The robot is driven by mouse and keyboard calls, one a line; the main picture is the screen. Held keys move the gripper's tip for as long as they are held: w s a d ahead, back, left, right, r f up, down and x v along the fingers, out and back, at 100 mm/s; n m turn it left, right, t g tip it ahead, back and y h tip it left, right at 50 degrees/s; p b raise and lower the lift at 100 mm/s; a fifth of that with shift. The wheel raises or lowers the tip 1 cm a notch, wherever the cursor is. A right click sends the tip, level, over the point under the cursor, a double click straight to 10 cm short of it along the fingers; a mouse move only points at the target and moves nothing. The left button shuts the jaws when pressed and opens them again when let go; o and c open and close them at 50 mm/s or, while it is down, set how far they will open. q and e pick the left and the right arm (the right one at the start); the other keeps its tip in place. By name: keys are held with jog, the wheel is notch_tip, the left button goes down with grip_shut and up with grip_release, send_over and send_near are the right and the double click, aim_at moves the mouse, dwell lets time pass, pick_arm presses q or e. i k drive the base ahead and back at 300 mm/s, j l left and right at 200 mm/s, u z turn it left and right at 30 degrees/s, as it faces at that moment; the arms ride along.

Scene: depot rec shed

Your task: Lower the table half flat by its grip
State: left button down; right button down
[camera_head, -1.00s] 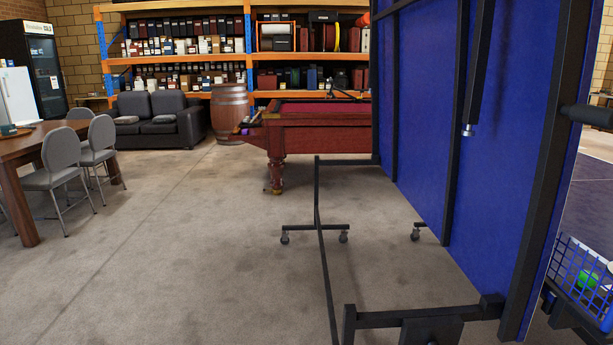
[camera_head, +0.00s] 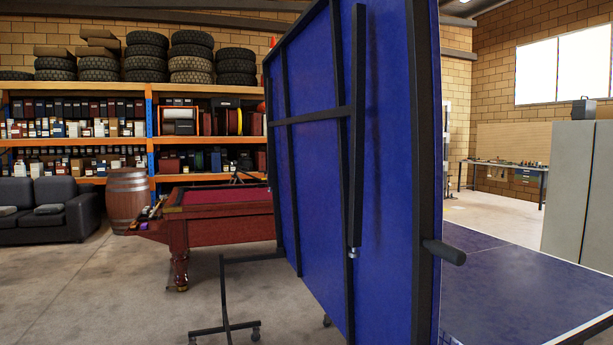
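The blue table half (camera_head: 395,110) stands upright in the middle of the view, with its black-framed underside turned toward me. Its grip (camera_head: 444,252), a short black bar, sticks out to the right from the near frame edge. A black folded leg (camera_head: 356,140) lies along the underside. The other table half (camera_head: 515,290) lies flat to the right, dark blue with a pale line. Neither of my grippers shows in this view.
A black wheeled undercarriage (camera_head: 226,329) stands on the floor at lower left. A red pool table (camera_head: 225,229) and a barrel (camera_head: 127,201) are behind it. Grey cabinets (camera_head: 572,195) stand at right.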

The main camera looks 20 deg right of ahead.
aim_at(390, 294)
jog(key=i+l+u, duration=0.15)
jog(key=l, duration=0.95)
jog(key=l+u, duration=0.15)
jog(key=l, duration=0.95)
jog(key=k+l+u, duration=0.1)
jog(key=l, duration=0.95)
jog(key=l+u, duration=0.15)
jog(key=l, duration=0.95)
jog(key=k, duration=0.05)
